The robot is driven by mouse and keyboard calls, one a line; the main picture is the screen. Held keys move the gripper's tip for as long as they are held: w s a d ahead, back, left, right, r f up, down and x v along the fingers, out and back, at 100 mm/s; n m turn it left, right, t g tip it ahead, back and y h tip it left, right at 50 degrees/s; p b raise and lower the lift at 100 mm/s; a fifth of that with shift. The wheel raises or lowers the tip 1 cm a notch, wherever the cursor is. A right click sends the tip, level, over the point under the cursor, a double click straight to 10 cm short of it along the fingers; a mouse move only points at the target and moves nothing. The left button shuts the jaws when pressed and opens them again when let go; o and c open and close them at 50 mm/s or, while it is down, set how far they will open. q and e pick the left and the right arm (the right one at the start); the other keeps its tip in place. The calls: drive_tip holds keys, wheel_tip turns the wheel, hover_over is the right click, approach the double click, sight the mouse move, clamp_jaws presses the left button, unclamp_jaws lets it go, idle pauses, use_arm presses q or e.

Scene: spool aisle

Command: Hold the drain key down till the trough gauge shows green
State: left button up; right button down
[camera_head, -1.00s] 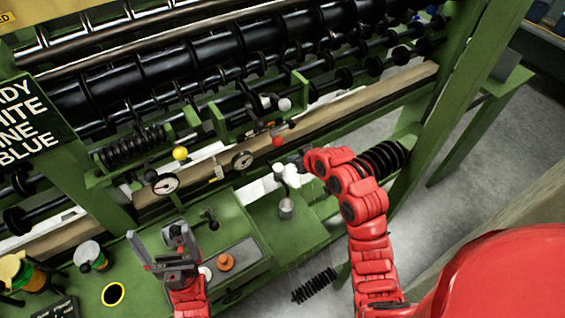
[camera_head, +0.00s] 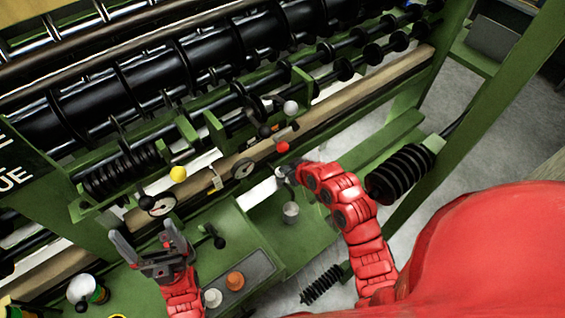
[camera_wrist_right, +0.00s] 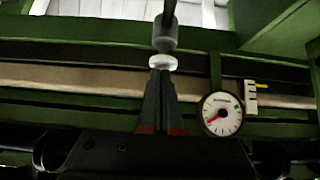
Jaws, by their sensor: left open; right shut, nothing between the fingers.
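My right gripper (camera_head: 284,173) is shut with nothing between its fingers. In the right wrist view its fingertips (camera_wrist_right: 161,74) meet, or nearly meet, a pale round cap (camera_wrist_right: 163,62) with a grey collar and dark rod behind it. This looks like the drain key; I cannot tell whether it is pressed down. The likely trough gauge (camera_head: 243,168) is a round white dial beside the gripper. In the wrist view the dial (camera_wrist_right: 222,114) has its red needle pointing lower left, away from a green mark at upper right. My left gripper (camera_head: 147,238) is open and empty above the green bench.
Another dial (camera_head: 162,205) sits further left by a yellow knob (camera_head: 178,173). A red knob (camera_head: 282,147) and a white knob (camera_head: 290,107) stand above the right gripper. An orange button (camera_head: 235,281) and a grey cup (camera_head: 290,211) are on the bench side.

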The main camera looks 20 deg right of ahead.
drive_tip(key=shift+w+a, duration=0.1)
drive_tip(key=shift+f, duration=0.2)
drive_tip(key=shift+f+b, duration=0.85)
drive_tip(key=shift+b, duration=0.3)
drive_tip(key=shift+r, duration=0.1)
drive_tip(key=shift+s+f, duration=0.25)
drive_tip(key=shift+s, duration=0.05)
idle(1.6)
idle(2.9)
